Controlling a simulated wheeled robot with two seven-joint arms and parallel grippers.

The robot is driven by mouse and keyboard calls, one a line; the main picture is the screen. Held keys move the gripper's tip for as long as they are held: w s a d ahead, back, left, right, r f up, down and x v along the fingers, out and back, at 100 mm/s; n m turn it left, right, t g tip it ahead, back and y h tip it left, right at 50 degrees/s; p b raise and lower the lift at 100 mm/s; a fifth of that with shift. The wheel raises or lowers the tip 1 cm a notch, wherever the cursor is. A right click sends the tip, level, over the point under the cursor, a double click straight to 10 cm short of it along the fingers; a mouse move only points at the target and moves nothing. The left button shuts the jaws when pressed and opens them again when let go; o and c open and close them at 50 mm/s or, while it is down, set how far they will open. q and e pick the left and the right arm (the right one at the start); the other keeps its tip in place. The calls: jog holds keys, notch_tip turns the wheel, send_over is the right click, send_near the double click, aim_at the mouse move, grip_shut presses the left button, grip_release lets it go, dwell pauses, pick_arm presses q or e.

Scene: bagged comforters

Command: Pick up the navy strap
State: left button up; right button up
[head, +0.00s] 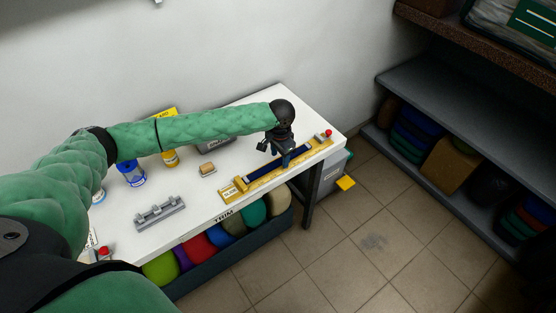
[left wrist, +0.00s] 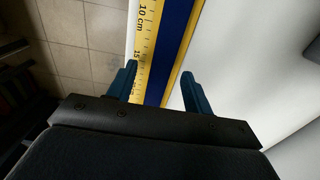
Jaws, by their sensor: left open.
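The navy strap (head: 264,178) lies lengthwise in a yellow measuring jig (head: 232,193) along the front edge of the white table. My left gripper (head: 283,161) is above the right part of the strap, pointing down. In the left wrist view the strap (left wrist: 172,48) runs between the two open blue fingers (left wrist: 160,88), beside a yellow ruler (left wrist: 146,42) with centimetre marks. The fingers stand on either side of strap and ruler, and nothing is gripped. I cannot tell how high the fingertips are above the table. My right gripper is not in view.
A grey rack (head: 160,212), a wooden-topped block (head: 207,169), a blue container (head: 131,173) and a yellow bottle (head: 170,157) stand on the table (head: 190,238). A red button (head: 327,134) is at the jig's right end. A bin of coloured rolls (head: 235,244) sits below the front edge.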

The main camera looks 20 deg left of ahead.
pick_arm(q)
jog(key=shift+w+f, duration=0.25)
jog(key=shift+f, duration=0.45)
jog(key=shift+s+r, duration=0.15)
jog(key=c, duration=0.6)
grip_shut()
